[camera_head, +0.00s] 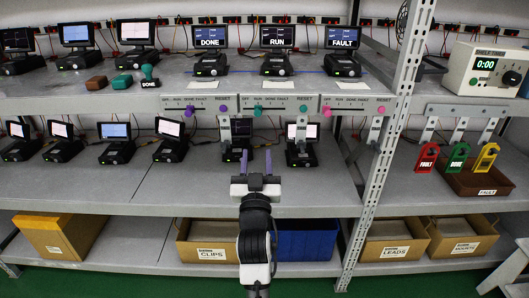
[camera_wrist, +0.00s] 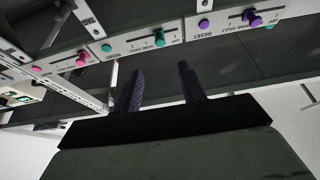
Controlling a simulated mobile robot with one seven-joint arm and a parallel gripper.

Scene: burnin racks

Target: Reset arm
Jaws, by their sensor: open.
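My gripper (camera_head: 257,163) is open and empty, with its two dark fingers apart. It stands in front of the middle shelf, below the switch panels, and in the wrist view (camera_wrist: 163,88) its fingers point toward the shelf. Three switch panels run along the upper shelf's edge with purple (camera_head: 194,109), teal (camera_head: 257,111) and pink (camera_head: 312,111) knobs. Several testers with screens stand on the upper shelf; three screens read DONE (camera_head: 209,36), RUN (camera_head: 278,36) and FAULT (camera_head: 344,37).
Several testers (camera_head: 116,131) stand on the middle shelf. Below are the clips box (camera_head: 212,254), a blue bin (camera_head: 306,245) and the leads box (camera_head: 396,251). A rack upright (camera_head: 382,150) stands right of my arm. A timer (camera_head: 487,66) and red, green and yellow tags (camera_head: 458,157) are further right.

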